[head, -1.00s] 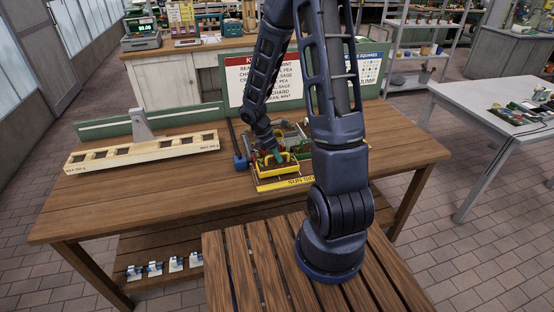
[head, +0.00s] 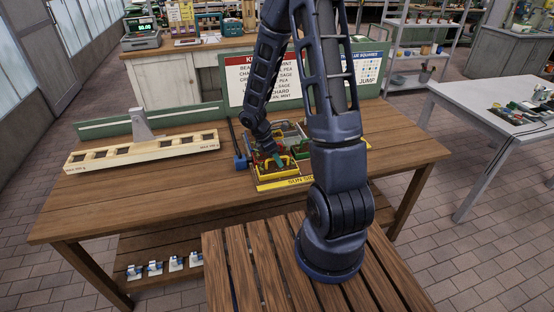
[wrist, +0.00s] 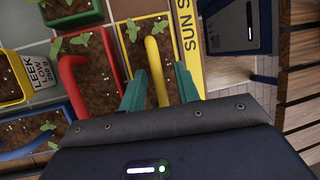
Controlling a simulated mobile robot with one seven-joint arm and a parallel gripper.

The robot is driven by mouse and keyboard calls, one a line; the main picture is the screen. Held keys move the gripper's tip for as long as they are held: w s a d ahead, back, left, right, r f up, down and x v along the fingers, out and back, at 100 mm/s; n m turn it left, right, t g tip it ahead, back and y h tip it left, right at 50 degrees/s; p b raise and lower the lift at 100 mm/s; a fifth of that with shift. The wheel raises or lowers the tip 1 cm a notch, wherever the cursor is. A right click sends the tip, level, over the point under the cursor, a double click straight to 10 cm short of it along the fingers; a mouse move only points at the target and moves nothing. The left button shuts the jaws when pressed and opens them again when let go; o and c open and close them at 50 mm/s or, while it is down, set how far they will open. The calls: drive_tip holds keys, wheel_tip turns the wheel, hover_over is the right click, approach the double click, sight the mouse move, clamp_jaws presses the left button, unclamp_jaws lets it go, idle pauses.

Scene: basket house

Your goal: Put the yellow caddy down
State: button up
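The yellow caddy (head: 286,169) sits low at the front left of the planting tray, by the yellow "SUN SIDE" strip (head: 300,181). My gripper (head: 271,158) is down at the caddy. In the wrist view its two teal fingers (wrist: 160,85) stand apart on either side of the handle, with a visible gap, so it looks open. The caddy's underside is hidden.
A red-handled caddy (wrist: 75,85) stands close beside it; a labelled yellow box (wrist: 12,92) and a green box (wrist: 72,18) are farther off. A dark blue device (wrist: 235,25) borders the tray. A wooden rack (head: 145,152) stands left; the table's front left is clear.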

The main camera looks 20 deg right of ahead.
drive_tip(key=v, duration=1.2)
drive_tip(key=s+d+r+m+t+y, duration=0.2)
drive_tip(key=s+d+r+m+t, duration=0.1)
drive_tip(key=s+r+m, duration=0.6)
drive_tip(key=s+d+r+m+t+y, duration=0.2)
drive_tip(key=s+d+r+m, duration=0.3)
drive_tip(key=s+r+m, duration=0.4)
wheel_tip(320, 180, up, 5)
drive_tip(key=shift+s+d+f+t+y, duration=0.1)
drive_tip(key=shift+s+d+t+y, duration=0.25)
drive_tip(key=shift+t, duration=0.55)
